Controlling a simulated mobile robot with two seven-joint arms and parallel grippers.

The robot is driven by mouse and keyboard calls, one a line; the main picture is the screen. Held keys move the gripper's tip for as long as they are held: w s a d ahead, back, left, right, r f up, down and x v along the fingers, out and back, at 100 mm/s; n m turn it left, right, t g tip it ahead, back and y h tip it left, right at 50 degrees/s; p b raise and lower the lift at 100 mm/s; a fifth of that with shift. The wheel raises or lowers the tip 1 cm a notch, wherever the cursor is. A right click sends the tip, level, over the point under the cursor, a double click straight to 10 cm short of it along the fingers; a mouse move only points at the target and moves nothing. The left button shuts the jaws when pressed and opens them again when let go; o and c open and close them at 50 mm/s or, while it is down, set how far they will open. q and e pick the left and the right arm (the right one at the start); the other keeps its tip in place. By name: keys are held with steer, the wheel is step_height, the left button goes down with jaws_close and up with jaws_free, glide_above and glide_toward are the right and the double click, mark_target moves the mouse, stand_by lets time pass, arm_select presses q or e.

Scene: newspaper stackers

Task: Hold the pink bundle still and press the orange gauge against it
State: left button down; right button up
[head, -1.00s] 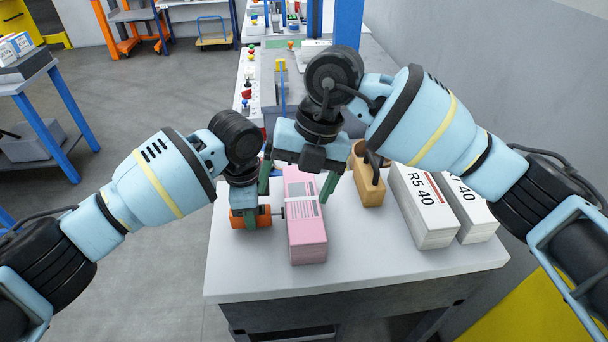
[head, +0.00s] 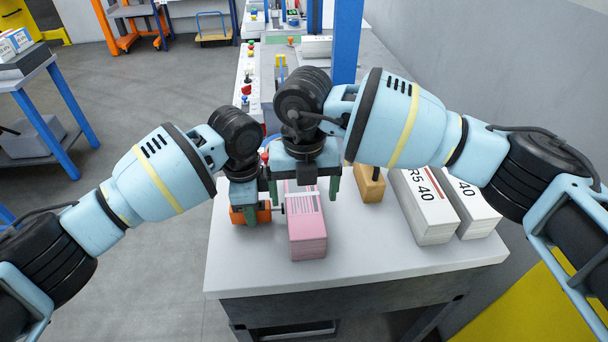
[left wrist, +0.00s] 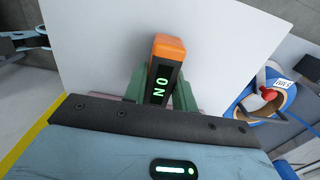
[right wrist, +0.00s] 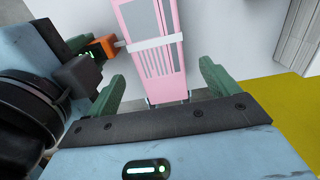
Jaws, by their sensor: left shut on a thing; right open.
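The pink bundle (head: 307,240) lies on the white table, with a white band around it in the right wrist view (right wrist: 160,90). My right gripper (head: 304,192) is open over its far part, one finger on each side; I cannot tell whether they touch it. My left gripper (head: 250,218) is shut on the orange gauge (head: 238,216) to the left of the bundle. The left wrist view shows the gauge (left wrist: 168,50) with green lettering on a black face. Its thin tip points at the bundle; contact is unclear.
A wooden block (head: 370,188) with a dark handle stands right of the bundle. Two white packs, one marked R5 40 (head: 425,205), lie farther right. The table's front area (head: 370,262) is clear. A blue post (head: 347,50) rises behind.

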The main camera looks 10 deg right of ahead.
mark_target(304, 206)
step_height(304, 206, down, 7)
steer(key=shift+f, duration=0.2)
steer(key=shift+c, duration=0.2)
steer(key=c, duration=1.8)
arm_select(q)
steer(key=shift+d, duration=0.35)
steer(key=shift+s+d+r, duration=0.1)
steer(key=shift+d, duration=0.25)
arm_select(e)
steer(key=shift+s+a, duration=0.1)
steer(key=shift+a, duration=0.15)
stand_by(0.4)
arm_select(q)
steer(key=shift+a, duration=2.05)
arm_select(e)
steer(key=shift+d, duration=0.2)
